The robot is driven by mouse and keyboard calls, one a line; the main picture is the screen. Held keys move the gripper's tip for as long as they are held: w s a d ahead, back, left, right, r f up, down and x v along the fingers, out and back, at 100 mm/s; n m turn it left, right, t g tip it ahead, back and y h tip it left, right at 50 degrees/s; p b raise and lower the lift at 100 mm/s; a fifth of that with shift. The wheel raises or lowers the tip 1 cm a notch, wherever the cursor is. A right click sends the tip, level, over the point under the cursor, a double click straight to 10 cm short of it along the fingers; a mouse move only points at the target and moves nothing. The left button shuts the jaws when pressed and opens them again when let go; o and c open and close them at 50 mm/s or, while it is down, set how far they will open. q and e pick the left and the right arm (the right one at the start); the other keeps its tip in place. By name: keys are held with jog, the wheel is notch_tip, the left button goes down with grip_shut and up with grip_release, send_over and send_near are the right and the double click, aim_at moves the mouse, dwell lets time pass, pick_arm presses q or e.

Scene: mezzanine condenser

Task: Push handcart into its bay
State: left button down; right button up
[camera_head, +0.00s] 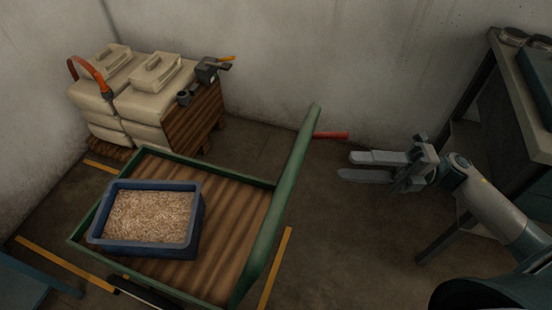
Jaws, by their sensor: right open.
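The handcart (240,215) has a green frame, a ribbed wooden deck and a green push handle (284,200) rising at its right side. A blue crate (197,222) filled with pale chips or grain rests on the left part of the deck. Yellow floor strips (66,265) lie around the cart, one at its left and another (275,268) at its right. My right gripper (346,166) is open and empty, right of the handle and apart from it, its fingers pointing left. My left gripper is not in view.
A wooden pallet or box (197,118) with stacked pale containers (152,82) stands behind the cart by the wall. A small red bar (331,135) shows just right of the handle. A dark workbench (525,90) stands at right. Bare floor lies between cart and bench.

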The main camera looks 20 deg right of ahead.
pick_arm(q)
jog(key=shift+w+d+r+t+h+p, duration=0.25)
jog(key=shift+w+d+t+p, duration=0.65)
jog(key=shift+p, duration=0.3)
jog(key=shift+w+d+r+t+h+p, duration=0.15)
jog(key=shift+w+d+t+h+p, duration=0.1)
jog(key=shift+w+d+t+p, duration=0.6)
pick_arm(e)
jog(key=x, duration=1.7)
jog(key=shift+p, duration=0.3)
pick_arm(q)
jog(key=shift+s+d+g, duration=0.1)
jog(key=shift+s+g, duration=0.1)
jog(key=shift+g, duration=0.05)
pick_arm(e)
jog(key=shift+a+r, duration=0.1)
grip_shut()
